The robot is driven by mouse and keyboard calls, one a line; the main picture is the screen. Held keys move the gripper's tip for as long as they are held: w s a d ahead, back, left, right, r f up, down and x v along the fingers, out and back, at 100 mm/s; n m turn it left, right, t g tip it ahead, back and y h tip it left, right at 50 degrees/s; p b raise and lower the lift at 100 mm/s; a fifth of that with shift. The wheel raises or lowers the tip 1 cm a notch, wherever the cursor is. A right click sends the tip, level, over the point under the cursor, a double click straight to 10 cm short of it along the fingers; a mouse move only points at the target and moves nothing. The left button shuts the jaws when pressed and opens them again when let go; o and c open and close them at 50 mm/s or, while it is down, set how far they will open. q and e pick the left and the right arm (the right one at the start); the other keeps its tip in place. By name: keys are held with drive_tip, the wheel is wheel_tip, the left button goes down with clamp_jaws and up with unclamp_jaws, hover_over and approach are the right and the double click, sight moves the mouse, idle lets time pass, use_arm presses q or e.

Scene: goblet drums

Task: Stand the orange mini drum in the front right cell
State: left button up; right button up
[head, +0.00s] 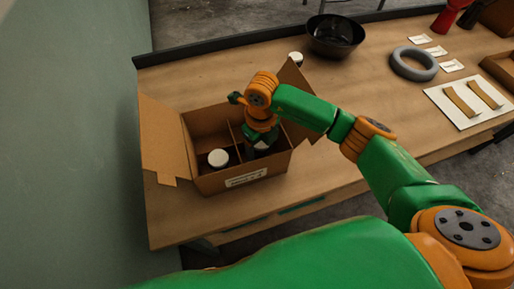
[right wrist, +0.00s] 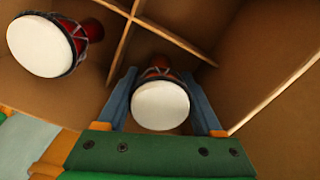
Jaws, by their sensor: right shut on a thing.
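The open cardboard box (head: 212,183) stands on the table at the left, with dividers making cells. In the right wrist view, my right gripper (right wrist: 160,78) is shut on a small drum (right wrist: 160,106) with a white head and reddish body. The drum is between the fingers, its head facing the camera, beside the divider crossing. In the head view, my right gripper (head: 261,140) is down at the box's right side and mostly hides the held drum. Another drum (head: 218,158) stands in the front left cell; it also shows in the right wrist view (right wrist: 40,46). My left gripper is not in view.
Box flaps (head: 162,140) stand open. A white round top (head: 296,57) shows behind the box's far right flap. A black bowl (head: 335,35), grey ring (head: 414,63), white sheet (head: 462,108) and red goblet drum (head: 450,15) are farther right. The table right of the box is clear.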

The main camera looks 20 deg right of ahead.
drive_tip(key=shift+f, duration=0.65)
drive_tip(key=shift+f, duration=0.2)
drive_tip(key=o, duration=1.4)
drive_tip(key=shift+r, duration=0.15)
